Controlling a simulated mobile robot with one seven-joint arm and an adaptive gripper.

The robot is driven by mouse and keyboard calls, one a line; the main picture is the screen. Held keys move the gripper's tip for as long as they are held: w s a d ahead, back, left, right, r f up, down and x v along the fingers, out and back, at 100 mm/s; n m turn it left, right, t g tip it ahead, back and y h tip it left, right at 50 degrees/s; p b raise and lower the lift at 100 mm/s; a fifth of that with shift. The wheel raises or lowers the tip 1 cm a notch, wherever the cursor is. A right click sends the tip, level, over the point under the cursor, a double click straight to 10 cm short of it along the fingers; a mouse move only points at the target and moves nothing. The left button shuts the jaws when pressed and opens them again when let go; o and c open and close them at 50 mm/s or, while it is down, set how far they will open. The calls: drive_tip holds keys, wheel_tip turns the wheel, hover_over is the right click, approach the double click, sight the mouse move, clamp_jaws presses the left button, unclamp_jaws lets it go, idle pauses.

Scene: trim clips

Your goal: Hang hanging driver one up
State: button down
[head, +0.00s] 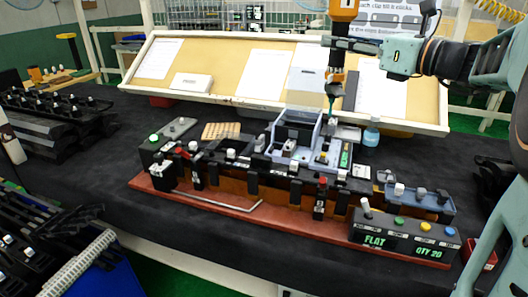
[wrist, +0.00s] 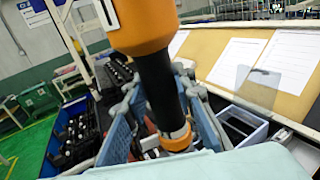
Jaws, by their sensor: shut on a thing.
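The hanging driver (head: 343,9) has an orange upper body, a black middle, an orange ring and a dark bit pointing down. It is upright above the bench at the upper right of the head view; its top is cut off by the frame edge. My gripper (head: 341,45) reaches in from the right and is shut around its black middle. In the wrist view, the driver (wrist: 160,85) stands between my blue-grey fingers, slightly tilted in the picture. The bit's tip is close above the grey tray area in the head view; I cannot tell whether it touches anything.
Below the driver are a blue-grey open bin (head: 297,131) and a long clip fixture on a red base (head: 225,207). A small bottle (head: 371,133) stands to the right. A slanted paper board (head: 215,68) is behind. A button box (head: 405,238) is at the front right.

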drive_tip(key=shift+w+d+r+p, duration=0.5)
drive_tip(key=shift+w+d+p, duration=0.35)
drive_tip(key=shift+p, duration=0.4)
drive_tip(key=shift+w+d+r+p, duration=0.5)
drive_tip(key=shift+w+d+p, duration=0.3)
drive_tip(key=shift+p, duration=0.45)
drive_tip(key=shift+a, duration=0.1)
drive_tip(key=c, duration=1.4)
unclamp_jaws()
drive_tip(key=shift+f, duration=0.1)
drive_tip(key=o, duration=0.8)
drive_tip(key=shift+o, duration=0.2)
